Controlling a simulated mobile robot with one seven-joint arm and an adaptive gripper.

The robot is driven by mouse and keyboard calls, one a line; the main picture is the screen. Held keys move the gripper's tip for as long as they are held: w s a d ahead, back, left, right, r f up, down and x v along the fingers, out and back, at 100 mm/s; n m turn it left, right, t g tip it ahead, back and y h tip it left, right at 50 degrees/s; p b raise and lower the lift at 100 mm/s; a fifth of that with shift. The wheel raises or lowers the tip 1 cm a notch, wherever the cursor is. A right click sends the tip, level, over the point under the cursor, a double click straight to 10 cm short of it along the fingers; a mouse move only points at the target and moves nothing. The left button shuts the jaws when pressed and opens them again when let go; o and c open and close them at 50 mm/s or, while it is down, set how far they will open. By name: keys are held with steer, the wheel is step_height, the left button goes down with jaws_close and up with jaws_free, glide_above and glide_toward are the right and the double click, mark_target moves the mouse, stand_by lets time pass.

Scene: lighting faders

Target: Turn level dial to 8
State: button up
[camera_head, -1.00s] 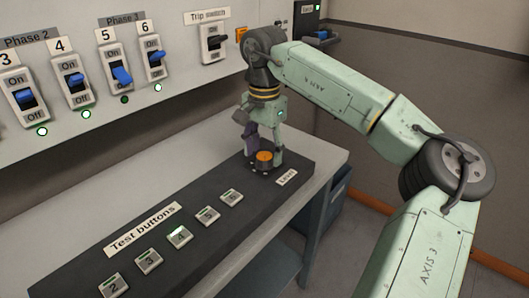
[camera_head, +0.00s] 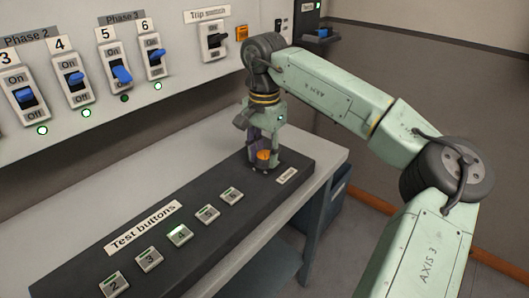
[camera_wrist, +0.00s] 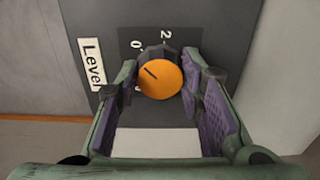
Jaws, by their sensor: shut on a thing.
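The level dial is an orange-topped round knob with a dark skirt (camera_wrist: 161,79), on the dark panel by the "Level" label (camera_wrist: 91,64). In the wrist view its dark pointer line slants to the upper left. Scale marks "0" and "2" show above it; the rest of the scale is hidden. My gripper (camera_wrist: 160,82) points down with its purple-padded fingers shut on the dial from both sides. In the head view the dial (camera_head: 263,155) shows between the fingers, partly covered by them.
Several test buttons (camera_head: 180,235) sit on the same dark panel (camera_head: 75,272), left of the dial; button 4 is lit green. Blue switches (camera_head: 121,75) and a trip switch (camera_head: 215,40) are on the upright wall panel behind. The grey bench top (camera_head: 100,190) is bare.

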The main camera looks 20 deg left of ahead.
steer(key=shift+c, duration=1.4)
steer(key=shift+m, duration=0.3)
